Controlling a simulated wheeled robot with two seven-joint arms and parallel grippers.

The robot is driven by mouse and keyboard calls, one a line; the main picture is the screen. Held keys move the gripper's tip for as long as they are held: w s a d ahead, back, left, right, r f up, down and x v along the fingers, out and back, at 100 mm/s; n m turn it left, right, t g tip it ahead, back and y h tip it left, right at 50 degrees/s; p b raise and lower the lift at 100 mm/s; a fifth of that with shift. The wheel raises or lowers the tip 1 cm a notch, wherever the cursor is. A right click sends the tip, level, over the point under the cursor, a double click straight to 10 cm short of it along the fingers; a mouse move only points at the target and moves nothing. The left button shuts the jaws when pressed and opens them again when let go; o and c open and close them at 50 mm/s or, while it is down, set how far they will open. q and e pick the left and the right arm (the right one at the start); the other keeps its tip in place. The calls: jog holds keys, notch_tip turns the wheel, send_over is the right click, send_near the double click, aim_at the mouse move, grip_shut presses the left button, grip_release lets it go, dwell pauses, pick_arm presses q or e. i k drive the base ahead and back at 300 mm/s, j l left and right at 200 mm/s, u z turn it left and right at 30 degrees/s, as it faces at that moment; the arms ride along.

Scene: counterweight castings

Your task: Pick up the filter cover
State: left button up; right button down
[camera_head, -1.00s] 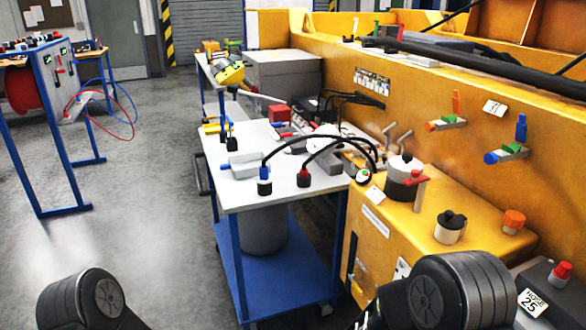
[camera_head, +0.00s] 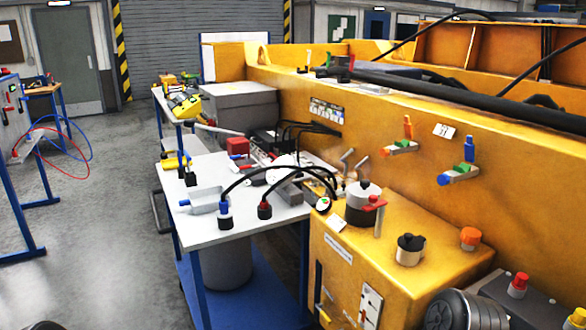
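No part is plainly marked as the filter cover, and I cannot tell which one it is. On the yellow housing (camera_head: 450,262) stands a silver canister (camera_head: 362,207) with a dark knob on its lid. A red-handled lever (camera_head: 374,204) is beside it. A smaller light cup with a black cap (camera_head: 409,249) stands nearer to me on the same housing. An orange cap (camera_head: 470,238) sits to its right. Neither gripper is in view; only a dark round joint of my own arm shows at the bottom right.
A white-topped cart (camera_head: 190,228) with blue legs stands left of the housing, carrying cables, a red box (camera_head: 238,147) and several small parts. A tall yellow wall (camera_head: 400,125) with valves blocks the back right. The grey floor at left is open.

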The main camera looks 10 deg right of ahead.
aim_at(358, 193)
jog(key=i+j, duration=0.2)
jog(key=j, duration=0.15)
jog(key=i+j, duration=0.25)
jog(key=j, duration=0.15)
jog(key=i+j, duration=0.2)
jog(key=j, duration=0.15)
jog(key=z, duration=2.35)
